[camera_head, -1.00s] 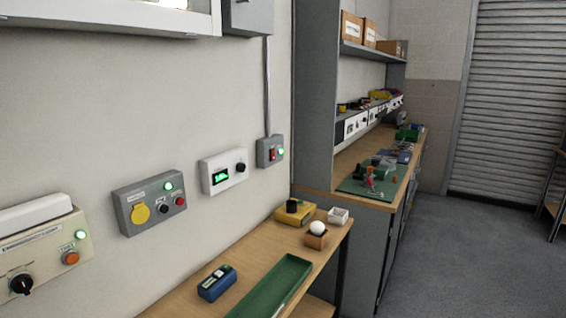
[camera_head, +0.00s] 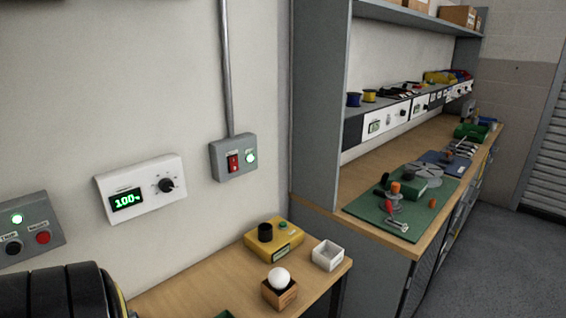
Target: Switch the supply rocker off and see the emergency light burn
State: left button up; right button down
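The supply rocker (camera_head: 233,163) is a red switch on a grey wall box (camera_head: 222,174), with a green lamp (camera_head: 251,157) lit beside it. A conduit runs up from the box. The emergency light unit is outside the present view. A dark, rounded part of my own body shows at the lower left, well below and left of the rocker. Neither gripper's fingers show.
A white dimmer panel (camera_head: 141,188) reads 100 and has a black knob. A grey panel (camera_head: 32,230) with a green lamp is at far left. On the wooden table (camera_head: 200,272) stand a yellow box (camera_head: 273,241), a white bulb (camera_head: 279,278) in a wooden block and a white tray (camera_head: 327,255). A cabinet side (camera_head: 318,100) stands to the right.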

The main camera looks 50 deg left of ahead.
aim_at(233, 165)
jog(key=i, duration=1.2)
jog(key=u, duration=3.55)
